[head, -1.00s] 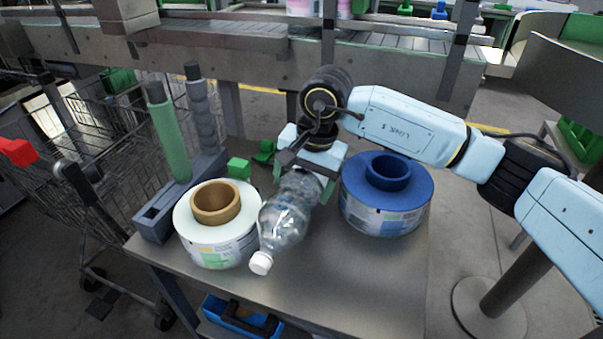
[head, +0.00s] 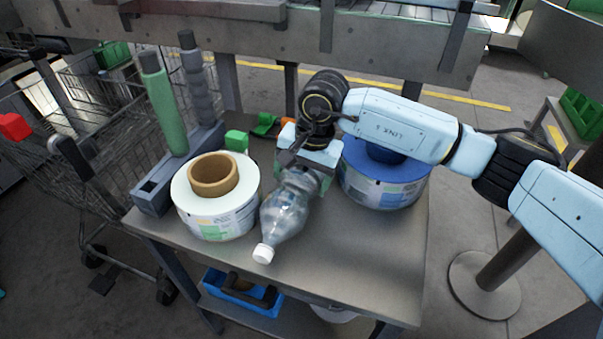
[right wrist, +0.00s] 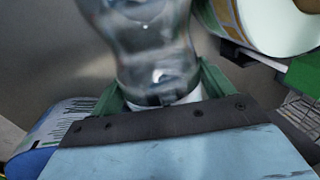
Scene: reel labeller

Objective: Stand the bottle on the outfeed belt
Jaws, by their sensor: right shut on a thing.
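My right gripper (head: 303,176) is shut on the clear plastic bottle (head: 285,210), at the end away from its white cap (head: 263,253). The bottle is tilted, cap pointing toward the table's front edge, between two reels. Whether it touches the table is unclear. In the right wrist view the green fingers (right wrist: 165,90) stand on both sides of the bottle (right wrist: 155,45). A roller conveyor (head: 400,13) shows at the top edge of the head view; I cannot tell whether it is the outfeed belt. My left gripper is out of view.
On the metal table (head: 350,270), a white reel (head: 215,218) stands left of the bottle and a blue reel (head: 380,190) right, partly behind my arm. A stand with upright rods (head: 163,105), green blocks (head: 237,140) and a wire cart (head: 100,190) are at left. The table's front right is clear.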

